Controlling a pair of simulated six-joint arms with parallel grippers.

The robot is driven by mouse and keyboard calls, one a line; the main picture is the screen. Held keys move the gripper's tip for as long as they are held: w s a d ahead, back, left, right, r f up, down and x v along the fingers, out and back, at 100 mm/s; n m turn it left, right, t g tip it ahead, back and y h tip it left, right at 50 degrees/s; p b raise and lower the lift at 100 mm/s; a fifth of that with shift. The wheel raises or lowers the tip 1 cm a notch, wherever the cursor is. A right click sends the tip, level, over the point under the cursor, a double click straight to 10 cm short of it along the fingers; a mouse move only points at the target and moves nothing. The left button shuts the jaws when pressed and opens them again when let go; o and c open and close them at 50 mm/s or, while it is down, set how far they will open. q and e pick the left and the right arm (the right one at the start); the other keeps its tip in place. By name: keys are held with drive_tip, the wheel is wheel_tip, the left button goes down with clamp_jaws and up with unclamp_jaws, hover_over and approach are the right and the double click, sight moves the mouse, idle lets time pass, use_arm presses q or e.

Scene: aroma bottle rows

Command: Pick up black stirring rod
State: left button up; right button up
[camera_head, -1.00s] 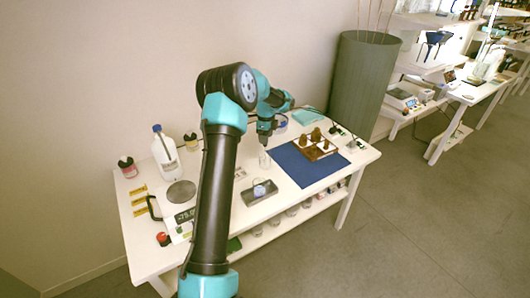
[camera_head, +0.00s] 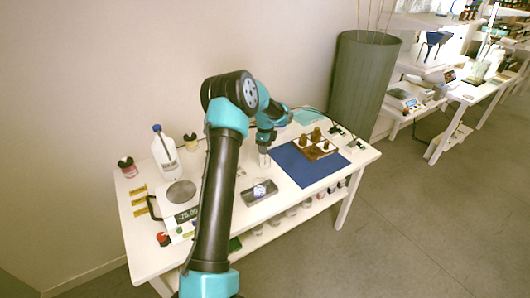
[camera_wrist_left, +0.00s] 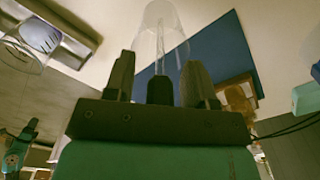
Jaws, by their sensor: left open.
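A clear glass vessel (camera_head: 264,161) stands on the white table, just left of the blue mat. In the left wrist view the clear vessel (camera_wrist_left: 160,25) shows a thin clear shaft inside it. A short black piece (camera_wrist_left: 160,91), apparently the top of the stirring rod, is at the near end of this shaft. My left gripper (camera_head: 264,144) is directly above the vessel. Its two dark fingers (camera_wrist_left: 160,75) are open, one on each side of the black piece, with gaps visible. The rod is too small to make out in the head view. My right gripper is not in view.
A grey tray (camera_head: 247,198) with a small beaker (camera_head: 264,188) is in front. The blue mat (camera_head: 300,172) carries a wooden rack (camera_head: 318,155) with brown bottles. A scale (camera_head: 170,207) and white bottle (camera_head: 164,150) are at left. A green bin (camera_head: 358,80) stands behind.

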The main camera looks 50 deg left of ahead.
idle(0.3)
use_arm(q)
drive_tip(key=c, duration=0.9)
drive_tip(key=shift+r, duration=0.1)
wheel_tip(320, 180, up, 10)
drive_tip(key=shift+f, duration=0.1)
idle(0.6)
